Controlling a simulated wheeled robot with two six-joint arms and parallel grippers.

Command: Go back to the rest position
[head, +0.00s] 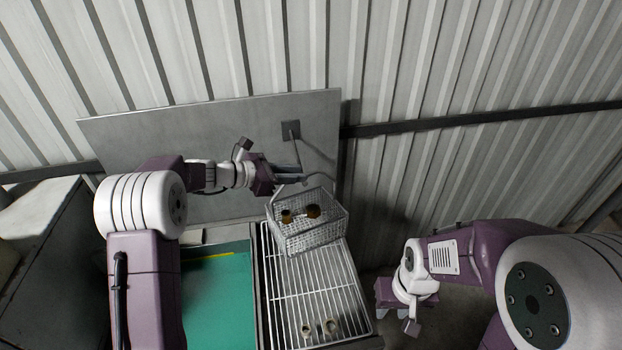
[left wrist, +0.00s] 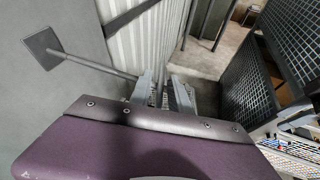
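My left gripper (head: 290,179) is at the back, just above the wire basket, near the lower end of the rod of a wall hook (head: 291,131). In the left wrist view its fingers (left wrist: 166,92) look apart, with nothing clearly held between them. The wire basket (head: 325,233) stands on the white rack and holds a few small brown and yellowish parts (head: 313,211).
The white wire rack (head: 292,283) carries small pale ring-like parts (head: 330,327) near its front. A green surface (head: 215,300) lies left of it. A grey panel (head: 200,130) and corrugated wall (head: 480,60) stand behind. A grey box (head: 45,225) is at the left.

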